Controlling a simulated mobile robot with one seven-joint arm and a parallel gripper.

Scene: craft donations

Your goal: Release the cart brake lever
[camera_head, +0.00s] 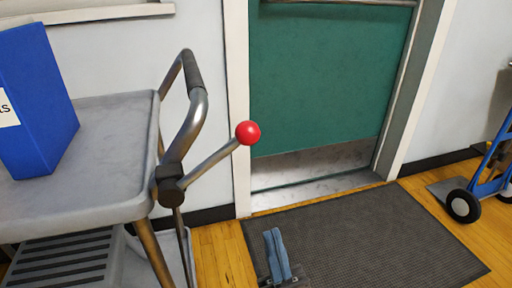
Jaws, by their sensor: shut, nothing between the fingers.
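The brake lever (212,162) is a grey metal rod with a red ball knob (248,133). It slants up and to the right from a black pivot block (169,186) on the right end of the grey cart (100,205). My gripper (272,232) shows at the bottom of the picture, its two blue-grey fingers side by side, shut and empty. It appears below the red knob in the picture, apart from the lever, with the floor mat behind it. The rest of my arm is out of view.
A curved push handle (193,112) rises beside the lever. A blue binder or box (38,100) stands on the cart top. A dark mat (365,240) lies before a green door (325,80). A blue hand truck (490,170) stands at the right.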

